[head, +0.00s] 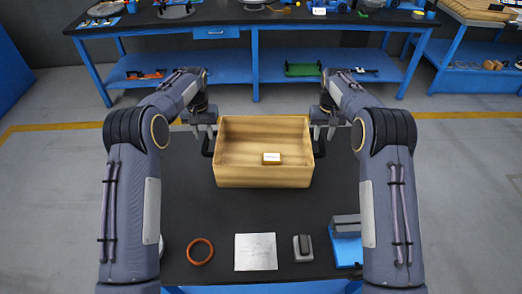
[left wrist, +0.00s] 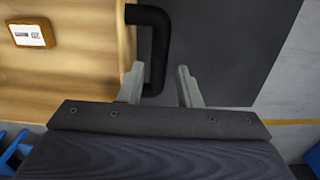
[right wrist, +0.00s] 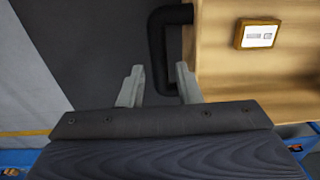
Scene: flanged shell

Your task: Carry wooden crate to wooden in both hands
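The wooden crate (head: 263,176) sits upright on a black-topped table (head: 262,212), with a black handle on each side. A small brown labelled block (head: 271,158) lies inside it. My left gripper (head: 203,132) is at the crate's left handle (left wrist: 157,45); its fingers are apart, with part of the handle between them. My right gripper (head: 324,132) is at the right handle (right wrist: 157,45); its fingers are also apart, with the handle between them. I see gaps beside both handles, so neither looks clamped. A wooden-topped bench (head: 480,12) stands at the far upper right.
Near the table's front edge are an orange ring (head: 200,251), a grey plate (head: 256,251), a small grey block (head: 303,247) and a blue-and-grey vise-like item (head: 346,240). A blue workbench (head: 256,60) with several items stands across the open floor (head: 60,180).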

